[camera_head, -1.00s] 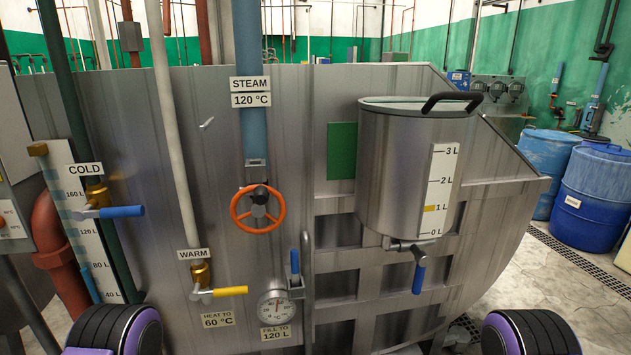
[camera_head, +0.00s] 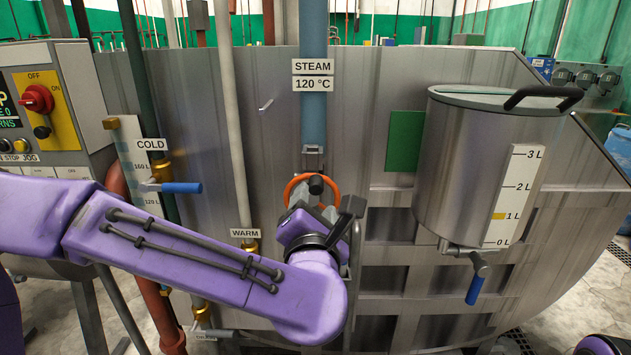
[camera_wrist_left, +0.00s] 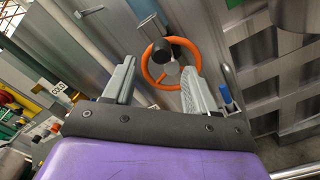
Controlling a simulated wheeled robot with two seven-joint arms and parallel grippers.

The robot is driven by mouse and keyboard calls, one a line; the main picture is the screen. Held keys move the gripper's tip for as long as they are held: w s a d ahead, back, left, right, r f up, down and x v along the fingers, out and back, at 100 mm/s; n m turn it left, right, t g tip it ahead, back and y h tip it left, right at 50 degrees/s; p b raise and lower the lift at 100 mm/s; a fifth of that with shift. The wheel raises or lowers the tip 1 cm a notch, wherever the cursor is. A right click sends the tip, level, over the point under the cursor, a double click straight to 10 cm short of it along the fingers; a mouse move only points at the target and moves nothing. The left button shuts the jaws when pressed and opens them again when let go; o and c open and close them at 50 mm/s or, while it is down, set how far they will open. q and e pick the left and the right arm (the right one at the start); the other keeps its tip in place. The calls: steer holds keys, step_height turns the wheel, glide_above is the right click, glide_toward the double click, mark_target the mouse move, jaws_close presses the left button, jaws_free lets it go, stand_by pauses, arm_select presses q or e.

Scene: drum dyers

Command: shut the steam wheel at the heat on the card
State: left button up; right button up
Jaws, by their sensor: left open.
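The orange steam wheel (camera_head: 297,188) is on the front of the steel vat, below the blue steam pipe (camera_head: 313,125). Its lower part is hidden by my left gripper (camera_head: 328,212), which is in front of it. In the left wrist view the wheel (camera_wrist_left: 146,68) shows between and beyond the open fingers of my left gripper (camera_wrist_left: 158,76). Nothing is held, and I cannot tell whether the fingers touch the rim. The heat card and the dial gauge are hidden behind my left arm in the head view. My right gripper is out of view.
A steel measuring tank (camera_head: 470,165) with a blue-handled tap (camera_head: 476,285) hangs to the right. A blue cold lever (camera_head: 181,188) is on the left, near the control box (camera_head: 55,105). A blue handle (camera_wrist_left: 224,92) stands close right of the fingers in the wrist view.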

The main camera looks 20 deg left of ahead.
mark_target(316, 190)
arm_select(q)
steer(key=p+x, duration=0.2)
steer(key=x, duration=0.5)
steer(key=shift+w+p, duration=0.3)
steer(key=shift+p, duration=0.05)
steer(key=shift+w+a+f, duration=0.15)
steer(key=shift+w+a, duration=0.1)
steer(key=shift+w, duration=0.3)
jaws_close()
